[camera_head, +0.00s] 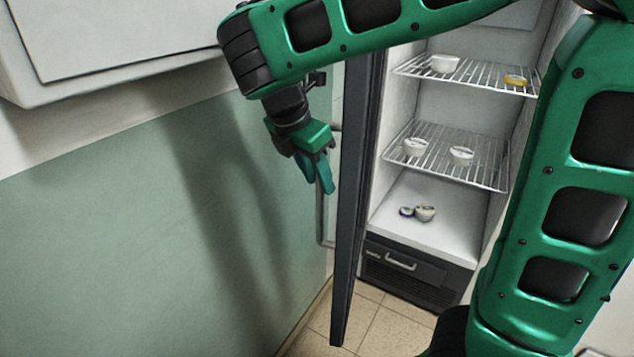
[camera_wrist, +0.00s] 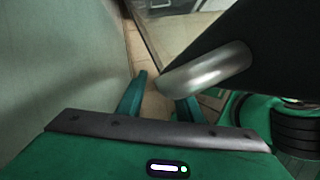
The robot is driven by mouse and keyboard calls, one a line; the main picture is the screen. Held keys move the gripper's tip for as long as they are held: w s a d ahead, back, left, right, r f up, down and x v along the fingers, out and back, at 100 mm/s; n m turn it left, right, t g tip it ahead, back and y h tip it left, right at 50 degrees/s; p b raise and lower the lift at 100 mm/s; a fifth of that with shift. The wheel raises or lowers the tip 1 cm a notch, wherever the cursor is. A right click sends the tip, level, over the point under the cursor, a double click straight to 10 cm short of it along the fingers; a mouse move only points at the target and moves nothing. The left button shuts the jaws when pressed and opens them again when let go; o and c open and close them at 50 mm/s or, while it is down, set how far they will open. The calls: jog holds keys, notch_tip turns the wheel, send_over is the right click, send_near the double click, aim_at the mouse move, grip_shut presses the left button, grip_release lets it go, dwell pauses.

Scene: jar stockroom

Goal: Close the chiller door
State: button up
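The chiller door (camera_head: 352,215) stands open, seen nearly edge-on as a tall dark panel in the head view. Its pale upright handle (camera_head: 321,220) is on the door's left, outer side. My gripper (camera_head: 318,183) is on that same side, pointing down near the handle's upper part. In the wrist view, the silver handle (camera_wrist: 212,70) slants in front of the right finger, with its near end close to the gap between the fingers (camera_wrist: 161,92). The fingers are apart. I cannot tell whether either touches the handle. The dark door (camera_wrist: 285,45) fills the upper right.
The open chiller (camera_head: 440,215) has wire shelves (camera_head: 465,170) holding several small tubs, with two more on its floor. A green-and-white wall (camera_head: 110,240) is close on the left, under a white cabinet (camera_head: 120,45). Tiled floor (camera_head: 385,330) shows below.

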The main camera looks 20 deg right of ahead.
jog(key=shift+x, duration=1)
grip_shut()
jog(key=shift+a, duration=0.1)
